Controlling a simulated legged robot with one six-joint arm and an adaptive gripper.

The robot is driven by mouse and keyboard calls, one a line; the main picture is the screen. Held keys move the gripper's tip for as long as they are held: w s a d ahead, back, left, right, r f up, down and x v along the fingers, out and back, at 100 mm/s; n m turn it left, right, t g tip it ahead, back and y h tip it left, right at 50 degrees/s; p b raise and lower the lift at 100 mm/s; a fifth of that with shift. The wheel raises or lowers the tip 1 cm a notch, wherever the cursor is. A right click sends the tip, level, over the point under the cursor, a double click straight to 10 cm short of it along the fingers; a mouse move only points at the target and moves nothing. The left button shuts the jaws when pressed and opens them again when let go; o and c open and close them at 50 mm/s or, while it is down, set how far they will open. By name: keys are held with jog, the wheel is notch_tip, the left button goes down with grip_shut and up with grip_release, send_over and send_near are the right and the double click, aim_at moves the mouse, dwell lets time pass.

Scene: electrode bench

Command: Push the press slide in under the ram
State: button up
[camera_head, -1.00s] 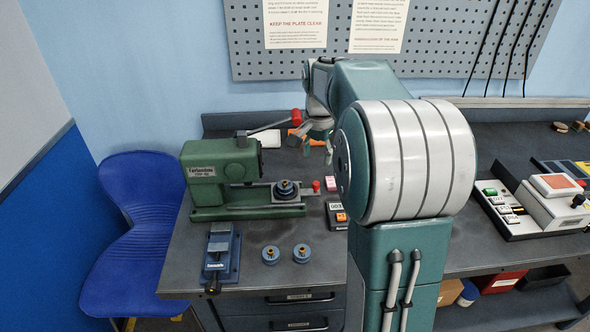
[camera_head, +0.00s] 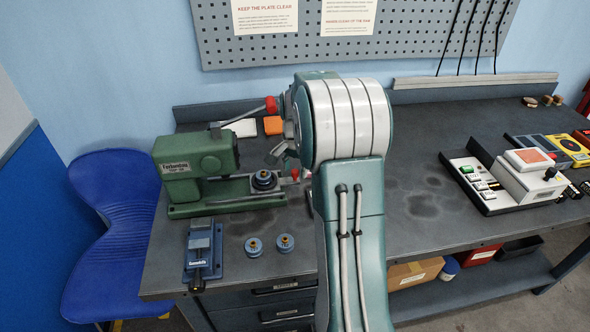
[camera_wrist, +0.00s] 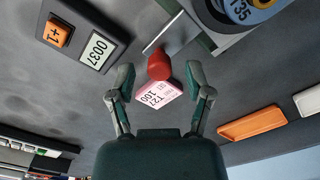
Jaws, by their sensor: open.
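The green press (camera_head: 186,158) stands on the left of the bench, its lever ending in a red ball. The press slide (camera_head: 284,182) sticks out to the right of the press base, with a blue round die (camera_head: 264,180) on it. A red knob (camera_head: 295,173) is at its outer end. In the wrist view, the red knob (camera_wrist: 159,66) is just beyond and between the fingertips, with the slide's metal end (camera_wrist: 172,33) behind it. My gripper (camera_wrist: 160,78) is open and empty; in the head view it shows partly, above the knob.
A counter (camera_wrist: 78,42) with an orange +1 button and a pink tag (camera_wrist: 157,90) lie near the knob. An orange tray (camera_head: 273,125) is behind the press. A blue vise (camera_head: 203,250) and two blue dies (camera_head: 270,244) are in front. A white-red device (camera_head: 528,170) stands right.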

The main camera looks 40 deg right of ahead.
aim_at(270, 174)
jog(key=shift+f, duration=0.3)
jog(key=shift+a, duration=0.1)
grip_shut()
jog(key=shift+w+a, duration=0.5)
jog(key=shift+a, duration=0.6)
jog(key=shift+w+a, duration=0.5)
jog(key=shift+a, duration=0.55)
jog(key=shift+w+a, duration=0.5)
jog(key=shift+a, duration=0.6)
jog(key=shift+d, duration=0.1)
grip_release()
jog(key=shift+d, duration=0.1)
